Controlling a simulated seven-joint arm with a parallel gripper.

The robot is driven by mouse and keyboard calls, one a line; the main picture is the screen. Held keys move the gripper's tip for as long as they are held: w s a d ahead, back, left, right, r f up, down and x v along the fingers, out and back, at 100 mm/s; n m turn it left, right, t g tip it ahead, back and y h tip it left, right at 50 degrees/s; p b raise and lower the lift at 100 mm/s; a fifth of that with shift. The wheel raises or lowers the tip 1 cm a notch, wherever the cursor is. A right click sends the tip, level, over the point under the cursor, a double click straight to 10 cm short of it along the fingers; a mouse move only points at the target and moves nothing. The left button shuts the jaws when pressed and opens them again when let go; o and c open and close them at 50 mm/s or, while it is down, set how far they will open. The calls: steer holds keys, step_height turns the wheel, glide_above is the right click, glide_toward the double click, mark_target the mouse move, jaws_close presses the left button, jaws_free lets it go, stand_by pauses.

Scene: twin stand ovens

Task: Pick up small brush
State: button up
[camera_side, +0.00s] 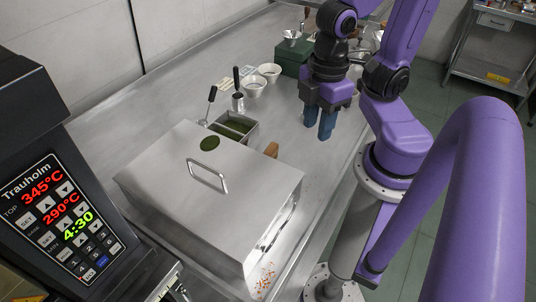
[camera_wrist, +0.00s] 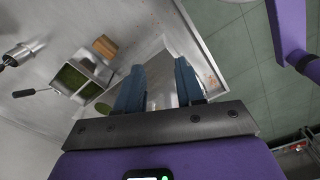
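A small brown wooden piece (camera_side: 271,150) stands at the back right edge of the big steel box; it may be the small brush, but I see no bristles. It also shows as a tan block in the wrist view (camera_wrist: 104,46), up and left of my fingers. My gripper (camera_side: 319,122) hangs above the steel table, right of and behind this piece, with its blue fingers pointing down. In the wrist view my gripper (camera_wrist: 159,80) has its fingers apart, with nothing between them.
The steel box (camera_side: 215,185) with a handle fills the table's front. Behind it are a container with green contents (camera_side: 234,127), a ladle (camera_side: 209,105) and white bowls (camera_side: 254,87). A green box (camera_side: 291,60) stands farther back. An oven panel (camera_side: 50,215) is at left.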

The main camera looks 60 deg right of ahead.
stand_by(0.4)
steer(key=o, duration=0.3)
steer(key=shift+o, duration=0.2)
steer(key=m, duration=3)
glide_above(271, 148)
step_height(271, 148, down, 3)
steer(key=shift+f, duration=8.15)
